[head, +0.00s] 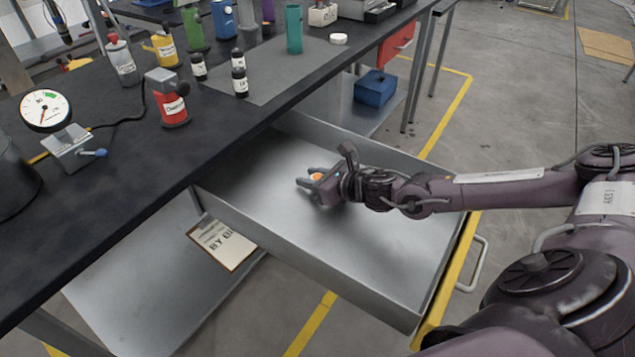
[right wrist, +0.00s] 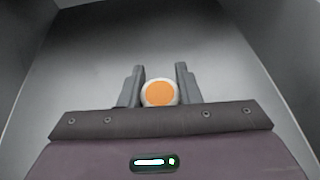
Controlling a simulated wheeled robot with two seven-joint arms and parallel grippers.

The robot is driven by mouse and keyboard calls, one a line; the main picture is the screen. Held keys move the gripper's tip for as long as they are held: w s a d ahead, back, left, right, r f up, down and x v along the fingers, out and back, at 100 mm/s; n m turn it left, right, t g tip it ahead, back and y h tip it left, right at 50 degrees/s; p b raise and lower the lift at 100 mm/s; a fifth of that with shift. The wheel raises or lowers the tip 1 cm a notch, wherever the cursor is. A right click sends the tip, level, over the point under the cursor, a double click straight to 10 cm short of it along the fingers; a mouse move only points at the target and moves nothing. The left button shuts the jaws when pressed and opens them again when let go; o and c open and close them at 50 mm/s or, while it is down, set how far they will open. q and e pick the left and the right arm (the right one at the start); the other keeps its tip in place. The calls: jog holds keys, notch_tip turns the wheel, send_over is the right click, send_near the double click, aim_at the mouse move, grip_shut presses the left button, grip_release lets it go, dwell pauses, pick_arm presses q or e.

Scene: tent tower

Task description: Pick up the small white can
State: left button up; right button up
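A small round can with an orange top and a pale rim (right wrist: 160,93) shows between the fingers of my right gripper (right wrist: 160,80) in the right wrist view. In the head view its orange top (head: 316,176) shows at my right gripper (head: 308,180), inside the open metal drawer (head: 260,226). The fingers stand apart on either side of the can, very close to it. I cannot tell whether they press on it. The can's lower part is hidden. My left gripper is not in view.
The drawer has raised walls and is otherwise empty. A white round piece (head: 338,39) lies on the bench's grey mat (head: 285,75).

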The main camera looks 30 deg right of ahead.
jog(key=c, duration=0.4)
